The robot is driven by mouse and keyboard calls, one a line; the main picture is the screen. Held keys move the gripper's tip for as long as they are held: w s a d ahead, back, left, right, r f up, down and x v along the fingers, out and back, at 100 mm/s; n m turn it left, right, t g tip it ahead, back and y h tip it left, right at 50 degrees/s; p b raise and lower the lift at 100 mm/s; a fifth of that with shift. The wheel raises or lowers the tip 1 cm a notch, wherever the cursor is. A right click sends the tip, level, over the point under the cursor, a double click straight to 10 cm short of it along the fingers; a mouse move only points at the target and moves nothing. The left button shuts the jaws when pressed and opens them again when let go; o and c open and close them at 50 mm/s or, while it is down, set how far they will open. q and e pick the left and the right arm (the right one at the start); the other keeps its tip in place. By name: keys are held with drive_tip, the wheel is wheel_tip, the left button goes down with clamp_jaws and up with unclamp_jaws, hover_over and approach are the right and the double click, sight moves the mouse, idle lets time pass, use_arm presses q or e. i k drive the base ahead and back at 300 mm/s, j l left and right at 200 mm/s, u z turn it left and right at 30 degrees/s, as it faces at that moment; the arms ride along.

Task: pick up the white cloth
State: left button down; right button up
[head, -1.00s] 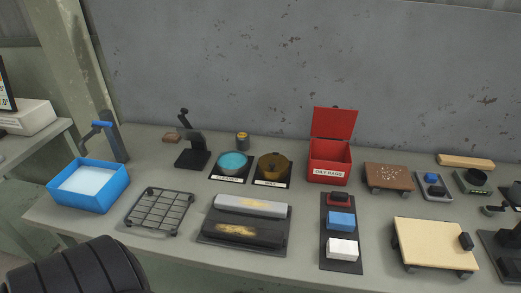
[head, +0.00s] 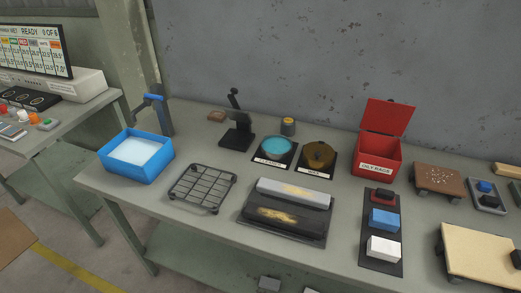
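The white cloth (head: 384,248) appears as a small folded white block. It lies at the near end of a dark narrow tray (head: 376,268) on the workbench, right of centre. A blue folded block (head: 384,219) lies behind it on the same tray, and a dark red and black one (head: 382,195) lies at the far end. Nothing covers the white cloth. Neither of my grippers shows in the head view.
Left of the tray is a dark plate with a grey bar (head: 294,192). A red open bin (head: 377,158) labelled for oily rags stands behind. A pale board (head: 482,252) is on the right. A wire rack (head: 202,187) and blue basin (head: 137,155) are at left.

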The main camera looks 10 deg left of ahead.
sight(378, 247)
drive_tip(key=u, duration=0.15)
drive_tip(key=k+z, duration=0.1)
drive_tip(key=z, duration=0.95)
